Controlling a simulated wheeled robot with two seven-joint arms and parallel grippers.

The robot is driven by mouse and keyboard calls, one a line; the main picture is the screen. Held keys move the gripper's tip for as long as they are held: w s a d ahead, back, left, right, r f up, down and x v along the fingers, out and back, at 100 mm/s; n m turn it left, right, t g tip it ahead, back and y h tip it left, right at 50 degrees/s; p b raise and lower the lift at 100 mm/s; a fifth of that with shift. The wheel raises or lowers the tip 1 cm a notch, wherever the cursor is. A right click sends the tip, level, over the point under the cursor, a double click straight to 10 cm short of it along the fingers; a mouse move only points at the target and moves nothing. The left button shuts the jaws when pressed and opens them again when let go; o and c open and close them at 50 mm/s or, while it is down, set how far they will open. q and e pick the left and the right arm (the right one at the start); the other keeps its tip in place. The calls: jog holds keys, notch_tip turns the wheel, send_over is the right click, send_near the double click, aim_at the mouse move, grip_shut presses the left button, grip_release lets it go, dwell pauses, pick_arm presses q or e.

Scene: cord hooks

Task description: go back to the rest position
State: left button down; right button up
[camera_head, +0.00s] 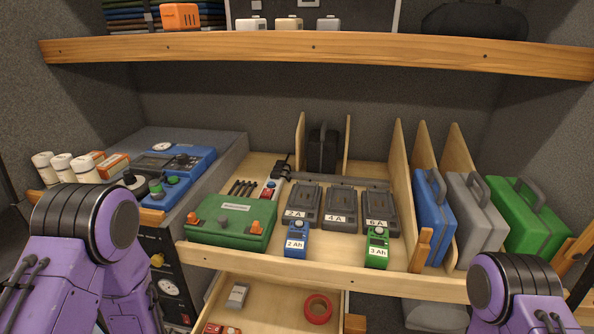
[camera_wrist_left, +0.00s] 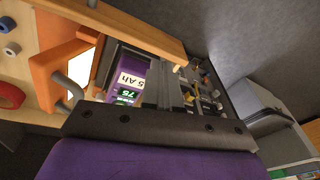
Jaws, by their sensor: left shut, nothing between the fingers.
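My left gripper (camera_wrist_left: 172,84) shows in the left wrist view as dark fingers beyond a dark bar; it is shut with nothing between the fingers. A purple battery (camera_wrist_left: 131,75) labelled 5 Ah, with a green 75 display, is beside the fingers in that view. It does not look gripped. In the head view only purple and black links of my two arms show, at the lower left and lower right. Both grippers are outside that view.
A wooden shelf (camera_head: 320,268) holds a green case (camera_head: 232,222), dark chargers (camera_head: 341,207), a blue battery (camera_head: 296,242) and a green battery (camera_head: 376,252). Upright blue (camera_head: 434,215), grey and green cases stand right. An open drawer below holds red tape (camera_head: 318,309). An upper shelf (camera_head: 310,47) overhangs.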

pick_arm(q)
jog(key=s+d+f+n+t+y, duration=0.1)
jog(key=s+f+n+y, duration=0.2)
jog(key=s, duration=0.8)
notch_tip(320, 180, down, 10)
jog(key=w+n+h+b, duration=0.1)
jog(key=b, duration=0.9)
jog(key=shift+f+t, duration=0.15)
jog(key=shift+t, duration=0.15)
jog(key=shift+w+a, duration=0.1)
jog(key=shift+w, duration=0.05)
